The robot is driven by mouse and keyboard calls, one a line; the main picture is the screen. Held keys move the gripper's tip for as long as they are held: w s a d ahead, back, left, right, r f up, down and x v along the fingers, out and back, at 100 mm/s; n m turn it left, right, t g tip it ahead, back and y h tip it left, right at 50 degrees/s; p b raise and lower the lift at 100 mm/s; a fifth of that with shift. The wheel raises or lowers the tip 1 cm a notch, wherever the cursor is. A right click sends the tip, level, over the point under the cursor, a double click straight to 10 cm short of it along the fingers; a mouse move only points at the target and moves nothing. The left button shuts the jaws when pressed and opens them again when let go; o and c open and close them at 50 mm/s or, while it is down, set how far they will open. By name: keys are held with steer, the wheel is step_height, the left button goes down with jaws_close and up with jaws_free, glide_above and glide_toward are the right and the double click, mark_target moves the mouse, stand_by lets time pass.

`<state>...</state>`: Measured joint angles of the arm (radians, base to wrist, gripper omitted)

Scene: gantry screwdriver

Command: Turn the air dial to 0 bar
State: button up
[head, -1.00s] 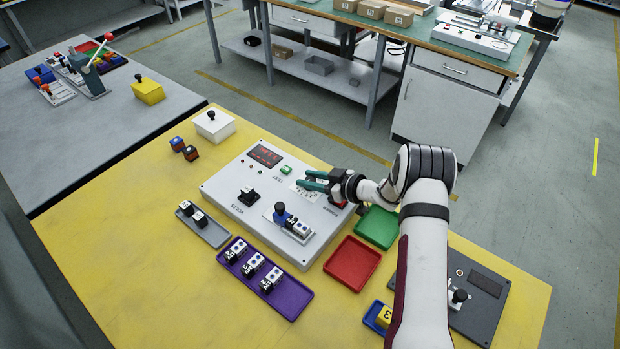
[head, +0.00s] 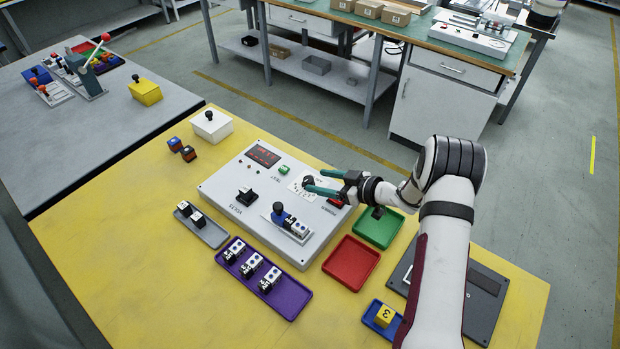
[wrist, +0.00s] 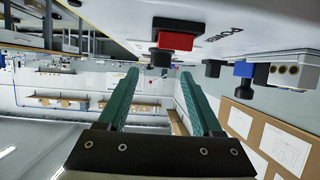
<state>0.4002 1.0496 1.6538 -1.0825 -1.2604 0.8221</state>
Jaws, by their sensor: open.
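The air dial (head: 308,182) is a black knob with a printed scale around it, on the grey panel box (head: 225,190) in the head view. My gripper (head: 315,181) has two green fingers and is open, lying low over the panel with its tips pointing left at the dial. The tips are at or just right of the knob; I cannot tell whether they touch it. In the wrist view a black knob (wrist: 160,58) shows between the open fingers (wrist: 160,90), below the red power switch (wrist: 176,40). The dial's setting is too small to read.
The panel also carries a red display (head: 263,156), a green button (head: 284,170), a black volts knob (head: 246,195) and a blue-handled fixture (head: 283,216). Green (head: 378,238) and red (head: 338,278) trays lie right of it, a purple tray (head: 297,302) in front.

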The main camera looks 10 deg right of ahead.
steer(key=v, duration=1.1)
